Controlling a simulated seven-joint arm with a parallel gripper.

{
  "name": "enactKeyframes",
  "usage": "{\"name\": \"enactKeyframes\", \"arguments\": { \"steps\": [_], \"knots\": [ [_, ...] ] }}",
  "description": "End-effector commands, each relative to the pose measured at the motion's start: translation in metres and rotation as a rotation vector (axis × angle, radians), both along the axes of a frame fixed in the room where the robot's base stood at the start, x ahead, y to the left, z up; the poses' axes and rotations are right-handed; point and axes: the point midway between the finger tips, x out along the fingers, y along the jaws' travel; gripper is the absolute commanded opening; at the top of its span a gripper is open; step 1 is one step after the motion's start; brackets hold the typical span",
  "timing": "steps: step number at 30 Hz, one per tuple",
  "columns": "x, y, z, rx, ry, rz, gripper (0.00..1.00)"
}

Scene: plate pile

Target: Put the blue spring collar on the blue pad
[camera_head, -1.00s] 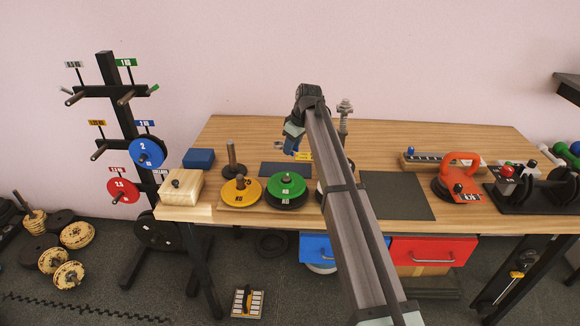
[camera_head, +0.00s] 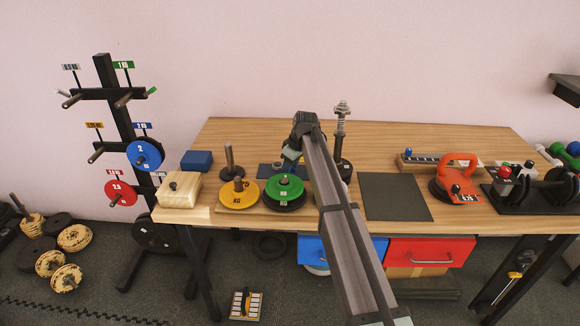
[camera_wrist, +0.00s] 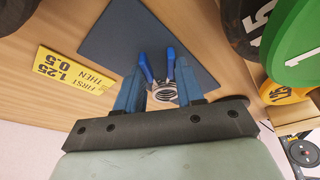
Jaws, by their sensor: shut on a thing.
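The spring collar (camera_wrist: 166,93), a metal coil with two blue handles, is between my gripper's blue fingers in the wrist view. My gripper (camera_wrist: 160,86) is shut on it. The dark blue pad (camera_wrist: 120,40) lies flat on the table behind the collar, and the blue handles overlap it in the picture. I cannot tell whether the collar touches the pad. In the head view the pad (camera_head: 266,170) shows partly behind the green plate, and my gripper (camera_head: 290,162) is low at its right side. The collar is not clear there.
A green plate (camera_head: 284,188) and a yellow plate (camera_head: 238,194) stand in front of the pad. A post (camera_head: 229,160) stands to its left, and a taller post with springs (camera_head: 342,122) to its right. A yellow card (camera_wrist: 66,72) lies beside the pad. A dark mat (camera_head: 394,197) is bare.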

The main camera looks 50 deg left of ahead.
Motion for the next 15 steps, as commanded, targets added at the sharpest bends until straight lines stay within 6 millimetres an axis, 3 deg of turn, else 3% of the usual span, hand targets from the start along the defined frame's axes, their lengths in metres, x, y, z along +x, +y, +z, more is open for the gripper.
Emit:
{"name": "enactKeyframes", "arguments": {
  "steps": [2, 3, 10, 15],
  "knots": [
    [-0.0001, 0.0000, -0.0021, 0.000, 0.000, 0.000, 0.01],
    [0.0000, 0.0000, -0.0024, 0.000, 0.000, 0.000, 0.39],
    [-0.0001, 0.0000, -0.0021, 0.000, 0.000, 0.000, 0.61],
    [0.0000, 0.0000, -0.0020, 0.000, 0.000, 0.000, 0.63]
  ]
}}
